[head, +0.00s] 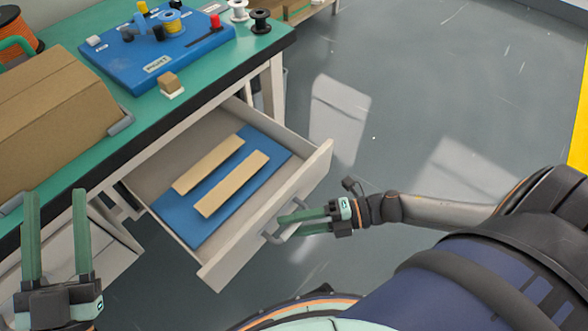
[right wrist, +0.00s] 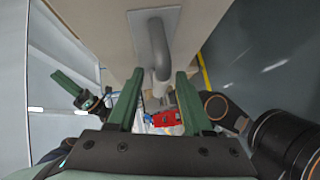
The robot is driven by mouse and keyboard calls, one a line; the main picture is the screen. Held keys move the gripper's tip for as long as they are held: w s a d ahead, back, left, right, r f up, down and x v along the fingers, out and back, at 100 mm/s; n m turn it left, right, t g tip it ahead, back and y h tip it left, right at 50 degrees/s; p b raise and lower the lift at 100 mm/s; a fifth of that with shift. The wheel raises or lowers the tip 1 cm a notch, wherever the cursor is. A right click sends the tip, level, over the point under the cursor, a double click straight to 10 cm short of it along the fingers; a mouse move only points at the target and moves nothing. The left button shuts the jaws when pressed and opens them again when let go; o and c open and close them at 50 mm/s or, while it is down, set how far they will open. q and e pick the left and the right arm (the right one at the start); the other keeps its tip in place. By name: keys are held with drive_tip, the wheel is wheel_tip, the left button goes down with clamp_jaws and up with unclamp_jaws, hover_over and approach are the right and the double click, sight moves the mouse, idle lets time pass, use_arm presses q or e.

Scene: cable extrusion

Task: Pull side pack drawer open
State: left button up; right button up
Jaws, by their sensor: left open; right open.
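The side pack drawer (head: 320,156) is pulled out from under the green-topped table. It holds a blue mat (head: 268,146) with two tan strips on it. Its grey handle (head: 272,236) is on the front panel. My right gripper (head: 282,225) is at the handle with its fingers pointing to the drawer front. In the right wrist view the handle (right wrist: 160,62) stands between the two open fingers; I cannot tell if they touch it. My left gripper (head: 54,196) is open and empty at the lower left, apart from the drawer.
A cardboard box (head: 50,125) lies on the table (head: 205,98). A blue tray (head: 150,62) with small parts and spools stands behind it, with a small tan block (head: 168,80) in front. Grey floor (head: 420,90) to the right of the drawer is clear.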

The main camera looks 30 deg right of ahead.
drive_tip(key=shift+s+d, duration=0.1)
drive_tip(key=shift+d, duration=0.1)
use_arm(q)
wheel_tip(320, 180, down, 13)
drive_tip(key=w+n+g+y+p, duration=0.2)
drive_tip(key=n+g+y, duration=0.1)
drive_tip(key=g+y, duration=0.1)
drive_tip(key=shift+a+n+g, duration=0.3)
drive_tip(key=shift+a+g, duration=0.1)
drive_tip(key=shift+a, duration=0.05)
use_arm(e)
drive_tip(key=v, duration=1.2)
use_arm(q)
drive_tip(key=shift+w, duration=0.1)
